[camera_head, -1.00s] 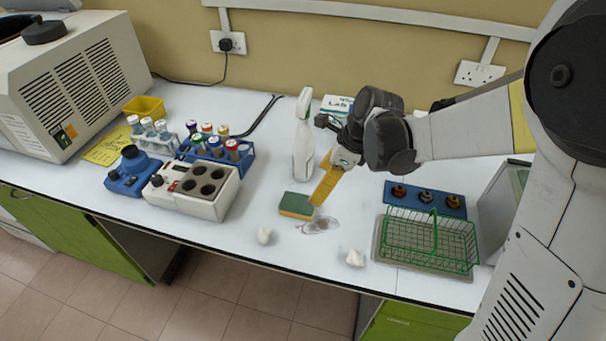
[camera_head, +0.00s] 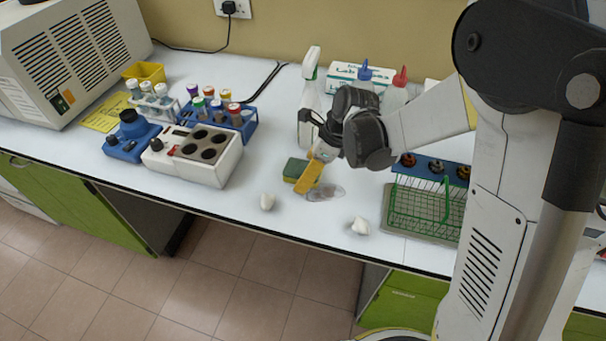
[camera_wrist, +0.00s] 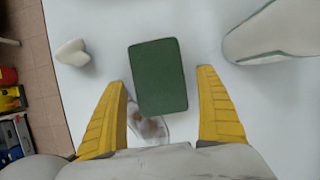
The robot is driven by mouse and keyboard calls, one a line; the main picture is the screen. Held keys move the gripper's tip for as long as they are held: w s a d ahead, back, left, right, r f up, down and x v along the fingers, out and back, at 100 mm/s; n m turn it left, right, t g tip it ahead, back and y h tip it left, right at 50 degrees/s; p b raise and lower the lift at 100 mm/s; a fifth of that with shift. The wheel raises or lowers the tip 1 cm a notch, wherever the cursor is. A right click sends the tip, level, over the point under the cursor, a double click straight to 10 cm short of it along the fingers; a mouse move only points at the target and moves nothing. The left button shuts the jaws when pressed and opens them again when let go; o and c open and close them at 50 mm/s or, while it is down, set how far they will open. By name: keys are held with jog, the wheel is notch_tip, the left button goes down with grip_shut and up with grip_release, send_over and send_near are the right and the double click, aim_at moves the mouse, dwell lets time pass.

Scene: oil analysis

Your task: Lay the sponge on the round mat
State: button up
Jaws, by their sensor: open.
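The sponge (camera_head: 295,169), green on top and yellow below, lies on the white bench beside a brown smear. In the wrist view the sponge (camera_wrist: 159,76) shows its green face, near and between the two yellow fingertips. My gripper (camera_head: 309,178) is open beside the sponge in the head view, one finger partly covering it. In the wrist view my gripper (camera_wrist: 162,82) has its fingers wide apart, with gaps on both sides of the sponge. I cannot make out a round mat in either view.
A white spray bottle (camera_head: 310,100) stands just behind my gripper. Crumpled white pieces (camera_head: 267,201) (camera_head: 360,225) lie near the front edge. A green wire basket (camera_head: 420,208) is to the right. A white block with wells (camera_head: 192,155) and tube racks are to the left.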

jog(key=c, duration=0.9)
jog(key=shift+r, duration=0.2)
